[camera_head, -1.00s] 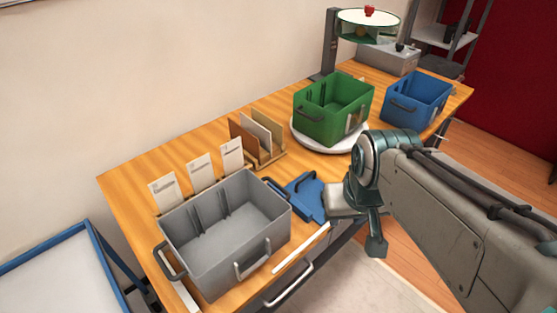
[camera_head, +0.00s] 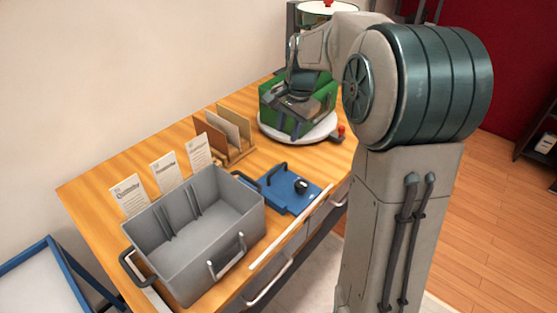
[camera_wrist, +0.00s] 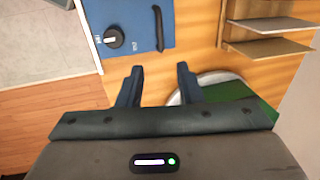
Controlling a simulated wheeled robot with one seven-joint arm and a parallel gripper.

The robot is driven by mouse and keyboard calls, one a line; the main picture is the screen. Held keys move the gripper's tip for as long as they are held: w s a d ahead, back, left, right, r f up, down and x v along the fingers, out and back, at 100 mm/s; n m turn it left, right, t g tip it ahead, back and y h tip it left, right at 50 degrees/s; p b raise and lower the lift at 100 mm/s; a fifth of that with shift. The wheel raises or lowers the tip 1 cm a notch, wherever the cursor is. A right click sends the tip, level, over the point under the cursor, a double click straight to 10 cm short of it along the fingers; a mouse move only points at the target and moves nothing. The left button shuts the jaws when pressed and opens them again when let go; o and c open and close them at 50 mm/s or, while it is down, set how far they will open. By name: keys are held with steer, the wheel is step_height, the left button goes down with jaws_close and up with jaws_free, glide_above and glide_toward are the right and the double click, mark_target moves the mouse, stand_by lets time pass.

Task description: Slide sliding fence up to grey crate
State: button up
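The sliding fence is a blue plate (camera_head: 285,193) with a dark handle and a round knob, lying on the wooden table. It stands just right of the grey crate (camera_head: 193,250); whether they touch is unclear. The grey crate is open and empty. My gripper (camera_head: 290,112) is in front of the green crate, beyond the fence. In the wrist view the fingers (camera_wrist: 162,78) are apart with nothing between them. The fence (camera_wrist: 135,14) shows there above the fingertips, apart from them, with its knob and handle. The grey crate is outside the wrist view.
The green crate (camera_head: 325,97) sits on a white turntable (camera_head: 312,137) close to my gripper. A wooden rack (camera_head: 232,150) and several white cards (camera_head: 164,172) stand behind the grey crate. Bare table lies between the fence and the turntable.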

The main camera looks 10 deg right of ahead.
mark_target(279, 167)
steer(key=f, duration=0.4)
steer(key=w+a+f, duration=0.1)
steer(key=f, duration=0.4)
steer(key=w+f, duration=0.1)
steer(key=f, duration=0.3)
steer(key=shift+w+a+f+p, duration=0.2)
steer(key=shift+a+f+p, duration=0.1)
steer(key=shift+p, duration=0.1)
jaws_close()
